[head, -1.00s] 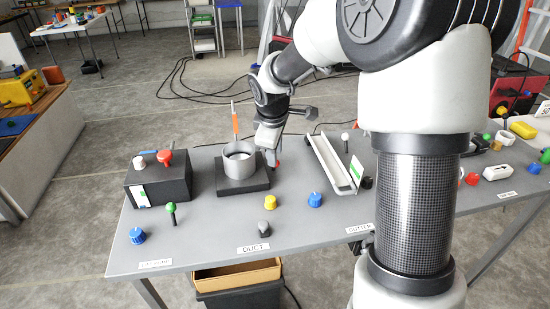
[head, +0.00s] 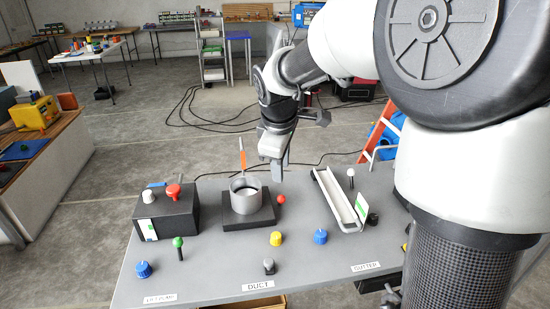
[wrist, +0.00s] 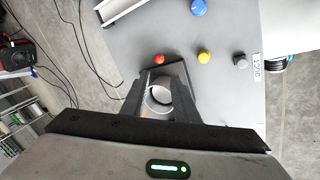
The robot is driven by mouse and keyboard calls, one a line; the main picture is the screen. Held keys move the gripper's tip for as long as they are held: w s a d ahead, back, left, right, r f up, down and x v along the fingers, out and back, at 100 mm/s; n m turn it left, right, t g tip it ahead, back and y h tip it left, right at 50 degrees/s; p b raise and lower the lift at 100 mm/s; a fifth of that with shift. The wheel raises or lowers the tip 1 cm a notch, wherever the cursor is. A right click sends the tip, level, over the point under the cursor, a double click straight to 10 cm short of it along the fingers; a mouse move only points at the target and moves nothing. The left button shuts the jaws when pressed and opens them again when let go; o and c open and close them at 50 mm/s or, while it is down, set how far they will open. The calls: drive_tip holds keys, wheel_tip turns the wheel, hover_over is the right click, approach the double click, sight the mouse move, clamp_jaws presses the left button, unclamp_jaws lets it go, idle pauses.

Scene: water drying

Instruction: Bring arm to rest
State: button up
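My gripper (head: 277,174) hangs in the air above the table, behind and right of the grey duct cylinder (head: 240,202). In the wrist view its two dark fingers (wrist: 160,72) are apart, with nothing held between them. The cylinder (wrist: 151,101) shows below through the gap. It stands upright on a black square base (head: 250,222). An orange and white stick (head: 242,155) rises at the cylinder; its lower end is hidden.
A red ball-topped knob (head: 281,199) stands right of the base. A white gutter channel (head: 338,199) lies farther right, and a black box (head: 165,218) with knobs stands left. Yellow (head: 276,239) and blue (head: 320,237) knobs sit in front. The air around the gripper looks clear.

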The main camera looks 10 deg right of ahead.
drive_tip(key=s+d+r+m+t+y, duration=0.1)
drive_tip(key=s+r+m, duration=0.35)
drive_tip(key=s, duration=0.75)
drive_tip(key=s+d+r+m+t, duration=0.1)
drive_tip(key=s+m, duration=0.7)
drive_tip(key=s, duration=0.5)
wheel_tip(320, 180, up, 13)
drive_tip(key=p, duration=1.3)
drive_tip(key=shift+a+r+p, duration=0.15)
drive_tip(key=shift+a+p, duration=0.05)
drive_tip(key=shift+p, duration=0.15)
